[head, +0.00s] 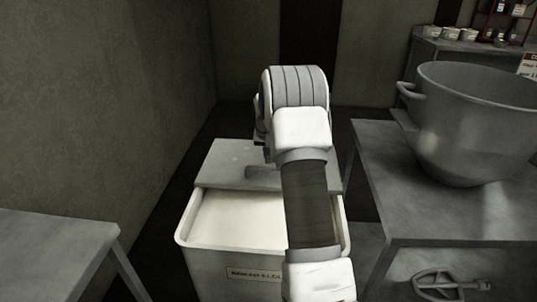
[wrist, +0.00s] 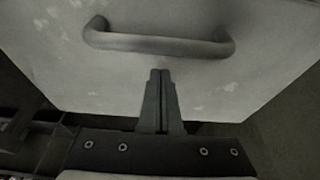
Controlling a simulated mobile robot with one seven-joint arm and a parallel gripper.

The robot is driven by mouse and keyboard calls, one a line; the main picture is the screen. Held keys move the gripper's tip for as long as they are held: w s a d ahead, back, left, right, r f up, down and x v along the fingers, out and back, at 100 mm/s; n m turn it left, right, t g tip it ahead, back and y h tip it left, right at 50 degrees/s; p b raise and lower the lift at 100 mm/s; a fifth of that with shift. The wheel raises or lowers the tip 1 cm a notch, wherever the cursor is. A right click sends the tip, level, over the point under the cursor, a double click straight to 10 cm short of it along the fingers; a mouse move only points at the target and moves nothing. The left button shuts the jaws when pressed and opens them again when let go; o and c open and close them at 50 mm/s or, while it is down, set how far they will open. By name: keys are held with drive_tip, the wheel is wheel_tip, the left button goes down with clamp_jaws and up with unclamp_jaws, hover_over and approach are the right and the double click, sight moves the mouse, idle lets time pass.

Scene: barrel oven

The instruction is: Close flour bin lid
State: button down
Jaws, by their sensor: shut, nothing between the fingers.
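The flour bin (head: 214,262) is a pale, open-topped box with a label on its front. White flour (head: 235,213) shows in its front part. The grey lid (head: 220,166) covers the back part of the bin and leaves the front open. A bar handle (head: 262,178) lies across the lid; it also shows in the wrist view (wrist: 160,42). My gripper (wrist: 160,75) is shut and empty. In the wrist view its fingertips overlap the lid just below the handle. I cannot tell whether they touch the lid. In the head view my arm hides the fingers.
A metal table (head: 455,205) with a large steel mixing bowl (head: 470,125) stands close on the right. A mixer paddle (head: 447,285) lies lower down there. Another table (head: 50,245) is at the left front. A wall (head: 110,90) runs along the left.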

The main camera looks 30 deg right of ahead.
drive_tip(key=shift+s+a+r+b, duration=0.15)
drive_tip(key=shift+s+a+b, duration=0.05)
drive_tip(key=shift+s+a, duration=0.3)
drive_tip(key=shift+s+a+r+b, duration=0.15)
drive_tip(key=shift+s+a, duration=0.2)
drive_tip(key=shift+s, duration=0.25)
drive_tip(key=shift+s, duration=0.1)
